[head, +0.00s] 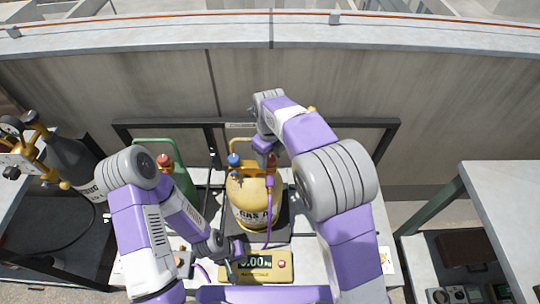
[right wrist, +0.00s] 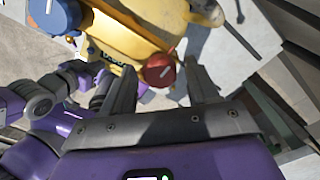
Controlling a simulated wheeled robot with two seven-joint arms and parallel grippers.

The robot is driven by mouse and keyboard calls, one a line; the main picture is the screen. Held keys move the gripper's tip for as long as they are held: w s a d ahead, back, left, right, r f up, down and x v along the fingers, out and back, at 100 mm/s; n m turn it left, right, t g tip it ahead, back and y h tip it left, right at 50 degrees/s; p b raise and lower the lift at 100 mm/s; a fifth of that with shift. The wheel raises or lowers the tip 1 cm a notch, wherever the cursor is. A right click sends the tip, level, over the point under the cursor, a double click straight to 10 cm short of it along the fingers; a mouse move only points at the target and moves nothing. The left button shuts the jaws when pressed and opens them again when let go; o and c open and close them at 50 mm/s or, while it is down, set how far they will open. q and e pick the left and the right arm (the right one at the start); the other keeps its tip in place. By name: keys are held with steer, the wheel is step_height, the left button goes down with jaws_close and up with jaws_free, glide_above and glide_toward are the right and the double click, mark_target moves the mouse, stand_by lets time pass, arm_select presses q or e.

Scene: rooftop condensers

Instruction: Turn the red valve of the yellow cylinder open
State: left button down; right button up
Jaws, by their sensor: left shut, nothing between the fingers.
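The yellow cylinder (head: 248,203) stands upright on a dark scale platform in the head view. Its top fills the upper middle of the right wrist view (right wrist: 140,30). Its red valve (right wrist: 160,70) shows there with a white mark, beside the blue valve (right wrist: 58,22). In the head view the red valve is mostly hidden by my right gripper (head: 265,155), which points down over the cylinder's top. In the right wrist view my right gripper (right wrist: 160,72) is open, with the red valve between its fingertips in the picture; contact cannot be told. My left gripper (head: 233,262) is shut and empty near the scale display.
A green cylinder (head: 182,178) with its own red knob stands left of the yellow one. A purple hose (head: 269,210) hangs down the yellow cylinder's front. The scale display (head: 257,263) lies in front. A dark tank (head: 72,160) with gauges is at far left.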

steer(key=c, duration=0.9)
arm_select(q)
steer(key=shift+r, duration=0.2)
